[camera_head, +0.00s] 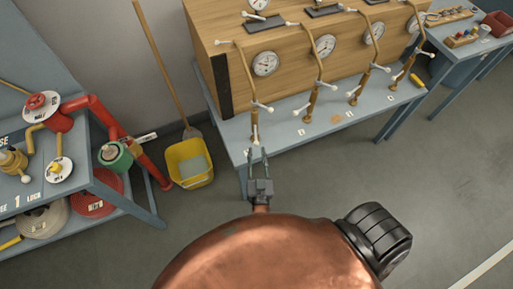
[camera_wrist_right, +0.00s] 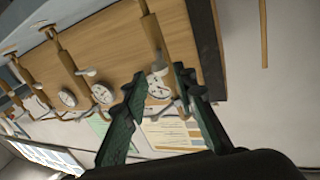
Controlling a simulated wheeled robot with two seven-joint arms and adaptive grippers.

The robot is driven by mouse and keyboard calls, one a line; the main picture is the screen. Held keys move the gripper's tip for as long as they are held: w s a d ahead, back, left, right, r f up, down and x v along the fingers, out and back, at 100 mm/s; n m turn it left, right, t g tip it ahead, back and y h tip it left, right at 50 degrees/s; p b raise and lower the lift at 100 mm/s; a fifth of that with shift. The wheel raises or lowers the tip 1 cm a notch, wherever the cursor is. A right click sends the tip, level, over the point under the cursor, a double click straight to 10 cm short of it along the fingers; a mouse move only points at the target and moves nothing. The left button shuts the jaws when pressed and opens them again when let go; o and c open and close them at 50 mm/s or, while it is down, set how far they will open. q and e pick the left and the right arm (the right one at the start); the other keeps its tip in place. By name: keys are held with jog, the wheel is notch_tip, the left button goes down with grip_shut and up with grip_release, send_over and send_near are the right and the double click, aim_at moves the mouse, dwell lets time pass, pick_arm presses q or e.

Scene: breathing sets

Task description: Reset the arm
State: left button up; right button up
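My right gripper (camera_head: 258,153) is at the front edge of the grey-blue bench, just below the leftmost brass breathing set (camera_head: 254,122). Its two fingers are apart and nothing shows between them. In the right wrist view, the dark green ridged fingers (camera_wrist_right: 160,82) are also spread, with a white gauge (camera_wrist_right: 158,88) and a brass tube (camera_wrist_right: 153,30) behind them. I cannot tell whether a finger touches the brass set. My left gripper is in neither view.
Several brass sets with white levers stand before a wooden gauge panel (camera_head: 290,66) on the bench (camera_head: 300,136). A yellow bucket (camera_head: 190,163) and broom (camera_head: 160,58) are left of it. A valve bench (camera_head: 125,196) stands far left. The floor at right is clear.

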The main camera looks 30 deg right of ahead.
dwell(0.5)
